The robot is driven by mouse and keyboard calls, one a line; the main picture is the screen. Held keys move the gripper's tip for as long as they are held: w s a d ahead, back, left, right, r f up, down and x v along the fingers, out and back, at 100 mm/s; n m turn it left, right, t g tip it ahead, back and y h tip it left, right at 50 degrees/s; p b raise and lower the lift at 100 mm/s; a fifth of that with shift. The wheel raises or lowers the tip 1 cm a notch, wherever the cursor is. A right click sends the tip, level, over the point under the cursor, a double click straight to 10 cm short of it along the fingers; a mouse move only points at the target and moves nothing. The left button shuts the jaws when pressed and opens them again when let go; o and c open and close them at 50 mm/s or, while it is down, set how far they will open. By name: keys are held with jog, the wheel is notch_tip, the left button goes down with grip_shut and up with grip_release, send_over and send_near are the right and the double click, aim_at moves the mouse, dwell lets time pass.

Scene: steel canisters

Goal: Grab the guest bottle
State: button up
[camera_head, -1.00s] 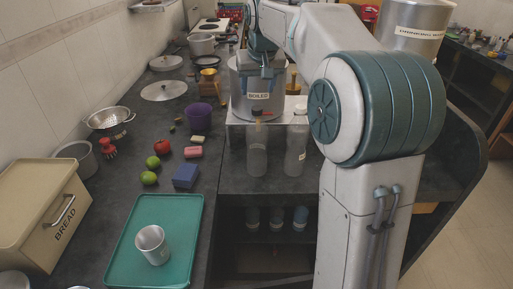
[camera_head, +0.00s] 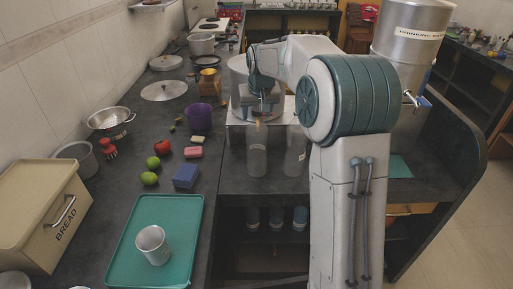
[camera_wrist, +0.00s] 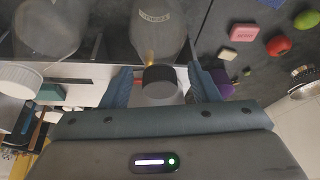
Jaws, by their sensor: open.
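Two clear bottles stand side by side on the counter: a left bottle (camera_head: 257,157) and a right bottle (camera_head: 295,155). My gripper (camera_head: 260,110) is above the left bottle. In the wrist view the open fingers lie on either side of this bottle's dark cap (camera_wrist: 158,74), with no clear contact. Its body (camera_wrist: 157,35) carries a small label that I cannot read for certain. The other bottle (camera_wrist: 45,28) has a white cap and stands apart from the fingers. I cannot tell for certain which is the guest bottle.
A steel canister (camera_head: 239,92) stands behind the bottles, partly hidden by my arm. A large labelled canister with a tap (camera_head: 408,55) is at right. A green tray with a metal cup (camera_head: 152,245), fruit and sponges (camera_head: 186,176) lie on the left counter.

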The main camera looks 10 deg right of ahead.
grip_shut()
jog(key=shift+r, duration=0.15)
dwell(1.2)
